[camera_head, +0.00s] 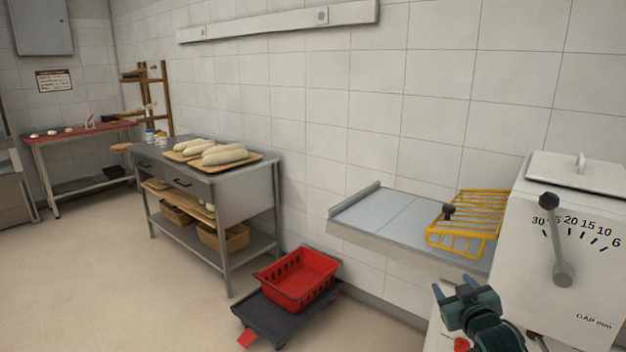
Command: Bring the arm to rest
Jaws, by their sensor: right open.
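My right gripper (455,285) is at the lower right, with dark body and blue-grey fingertips. Its two fingers are apart and nothing shows between them. It is in front of the steel shelf and to the left of the white machine (530,235) with the dial. The rest of my right arm runs down out of the bottom edge. My left gripper is not in view.
A steel wall shelf (375,215) carries a yellow wire rack (462,243). A red crate (297,275) sits on a dark low dolly (270,317). A grey table (228,180) holds dough loaves (224,156). The floor at left is clear.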

